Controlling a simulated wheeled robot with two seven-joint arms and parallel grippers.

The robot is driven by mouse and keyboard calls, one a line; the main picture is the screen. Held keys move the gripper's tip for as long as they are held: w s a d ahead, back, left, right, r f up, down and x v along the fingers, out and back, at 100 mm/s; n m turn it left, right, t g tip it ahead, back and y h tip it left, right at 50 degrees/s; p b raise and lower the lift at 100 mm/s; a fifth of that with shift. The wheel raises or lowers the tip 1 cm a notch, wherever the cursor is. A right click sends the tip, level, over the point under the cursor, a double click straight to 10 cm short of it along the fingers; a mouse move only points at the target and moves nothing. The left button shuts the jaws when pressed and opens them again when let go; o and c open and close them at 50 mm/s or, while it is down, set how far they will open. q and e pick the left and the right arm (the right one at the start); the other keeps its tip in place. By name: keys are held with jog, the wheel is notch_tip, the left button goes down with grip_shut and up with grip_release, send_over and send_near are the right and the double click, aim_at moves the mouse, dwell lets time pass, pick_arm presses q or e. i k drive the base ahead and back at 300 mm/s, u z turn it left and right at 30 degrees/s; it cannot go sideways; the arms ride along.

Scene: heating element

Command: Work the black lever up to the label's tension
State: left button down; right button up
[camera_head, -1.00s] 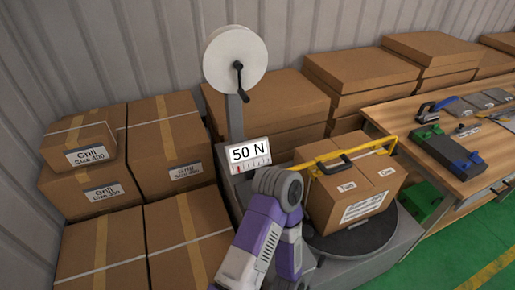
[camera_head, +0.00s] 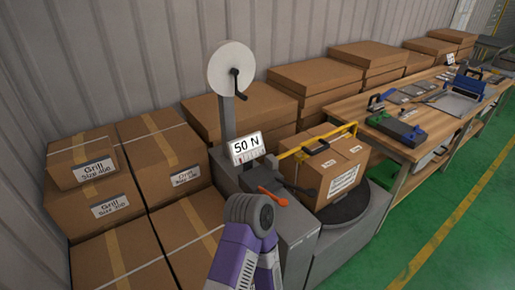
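The tension label (camera_head: 247,148) reads "50 N" above a small scale with a red mark near its left end. It is fixed on the grey strapping machine (camera_head: 298,228). A black crank (camera_head: 236,84) hangs on the white reel (camera_head: 231,68). I cannot tell which black part is the task's lever. An orange-red lever (camera_head: 272,196) sticks out below the label. A purple and grey arm link of mine fills the bottom middle; neither gripper shows.
Stacked grill boxes (camera_head: 180,165) stand at the left against the ribbed wall. Flat cartons (camera_head: 310,80) line the back. A wooden workbench (camera_head: 345,112) with tools runs along the right. The green floor (camera_head: 440,215) is clear at the lower right.

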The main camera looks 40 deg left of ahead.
aim_at(311, 192)
jog(key=z, duration=0.8)
jog(key=i, duration=0.8)
jog(key=u, duration=2.65)
jog(key=i, duration=0.5)
